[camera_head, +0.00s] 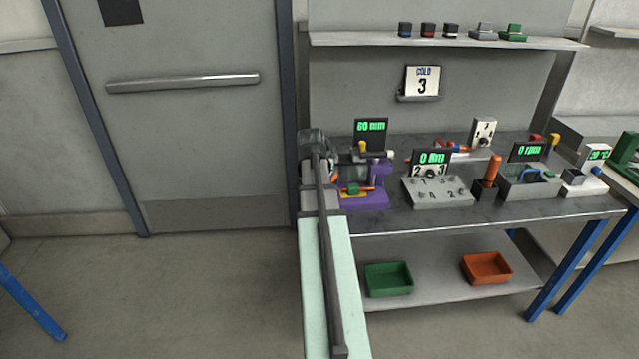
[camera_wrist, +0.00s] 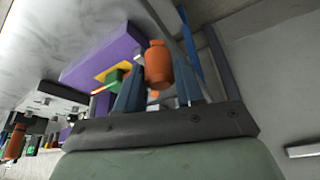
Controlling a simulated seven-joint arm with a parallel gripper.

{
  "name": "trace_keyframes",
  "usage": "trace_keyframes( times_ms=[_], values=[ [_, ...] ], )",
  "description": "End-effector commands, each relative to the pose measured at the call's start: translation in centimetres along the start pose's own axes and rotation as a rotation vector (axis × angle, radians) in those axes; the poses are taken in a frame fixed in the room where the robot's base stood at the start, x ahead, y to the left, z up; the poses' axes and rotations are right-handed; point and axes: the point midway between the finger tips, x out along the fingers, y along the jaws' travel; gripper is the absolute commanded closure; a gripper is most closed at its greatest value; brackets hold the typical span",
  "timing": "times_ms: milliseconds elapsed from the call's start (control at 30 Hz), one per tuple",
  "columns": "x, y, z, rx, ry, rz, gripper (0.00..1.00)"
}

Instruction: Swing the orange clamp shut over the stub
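The charging station has a purple base (camera_head: 368,202) at the left end of the bench, with yellow and green parts on it. An orange bar (camera_head: 363,188), seemingly part of the clamp, lies low across it. In the wrist view, an orange knob-like piece (camera_wrist: 158,66), which looks like the clamp's handle, stands beside the purple base (camera_wrist: 102,54) and the green block (camera_wrist: 115,78). My gripper (camera_wrist: 161,76) is open, its fingers on either side of this orange piece, with small gaps showing. I cannot make out the stub for certain. My fingers are not clear in the head view.
A display (camera_head: 370,132) stands behind the purple base. A grey numbered box (camera_head: 438,193) and an orange-handled tool in a dark holder (camera_head: 484,190) are to the right. Green (camera_head: 389,279) and orange (camera_head: 487,267) trays sit on the lower shelf. A door is at the left.

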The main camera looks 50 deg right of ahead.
Motion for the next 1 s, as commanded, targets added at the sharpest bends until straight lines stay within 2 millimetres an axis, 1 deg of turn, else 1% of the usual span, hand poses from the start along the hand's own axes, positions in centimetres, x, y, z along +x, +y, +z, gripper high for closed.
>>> trace_keyframes(
  times_ms=[33,67,367,767,1000],
  values=[
    [0.0,0.0,0.0,0.000,0.000,0.000,0.68],
    [0.0,0.0,0.0,0.000,0.000,0.000,0.71],
    [0.0,0.0,0.0,0.000,0.000,0.000,1.00],
    [0.0,0.1,0.0,-0.005,0.000,-0.002,1.00],
    [-0.1,1.0,0.3,-0.070,-0.001,-0.029,1.00]
  ],
)
